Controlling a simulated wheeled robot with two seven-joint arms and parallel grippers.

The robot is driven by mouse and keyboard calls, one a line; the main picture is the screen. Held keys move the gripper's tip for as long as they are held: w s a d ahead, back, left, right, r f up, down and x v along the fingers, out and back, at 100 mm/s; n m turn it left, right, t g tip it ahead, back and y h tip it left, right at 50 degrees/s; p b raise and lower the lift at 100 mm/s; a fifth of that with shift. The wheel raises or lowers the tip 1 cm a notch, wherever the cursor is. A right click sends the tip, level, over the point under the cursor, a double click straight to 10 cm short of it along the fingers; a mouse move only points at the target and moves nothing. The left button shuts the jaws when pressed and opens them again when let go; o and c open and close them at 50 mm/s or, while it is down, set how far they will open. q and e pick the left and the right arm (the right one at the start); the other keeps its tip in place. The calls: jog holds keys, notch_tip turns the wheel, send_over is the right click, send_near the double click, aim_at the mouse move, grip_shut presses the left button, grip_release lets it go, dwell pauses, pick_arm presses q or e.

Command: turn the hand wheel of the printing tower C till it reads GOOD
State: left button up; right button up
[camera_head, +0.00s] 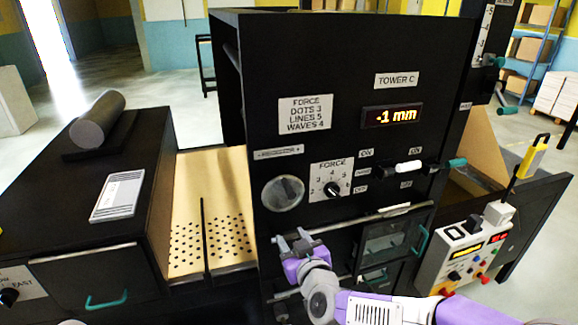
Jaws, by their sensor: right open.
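The black printing tower C (350,55) stands in the middle, with a "TOWER C" label (396,79) on its front. Its display (392,115) reads "-1 mm" in orange, not GOOD. A round grey disc (283,193) on the left of the front looks like the hand wheel. My right gripper (297,238) is open and empty just below this disc, close to the tower front and apart from the disc. My left gripper is not in view.
A FORCE dial (332,190) sits right of the disc, below a force table label (305,114). Levers with white (408,166) and teal grips stick out farther right. A rail (350,222) crosses below. A control box (465,253) stands at right, a perforated wooden board (228,235) at left.

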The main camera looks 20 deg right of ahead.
jog(key=t+p, duration=0.2)
send_near(289, 190)
jog(key=w, duration=0.2)
jog(key=w+f, duration=0.1)
jog(key=shift+w+a+f+h, duration=0.1)
jog(key=shift+w+a+h, duration=0.05)
jog(key=shift+w+h, duration=0.25)
jog(key=shift+w, duration=0.25)
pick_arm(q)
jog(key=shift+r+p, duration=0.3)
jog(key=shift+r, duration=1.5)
pick_arm(e)
jog(key=shift+w+a, duration=0.1)
jog(key=shift+w, duration=3.4)
jog(key=shift+c, duration=0.3)
grip_shut()
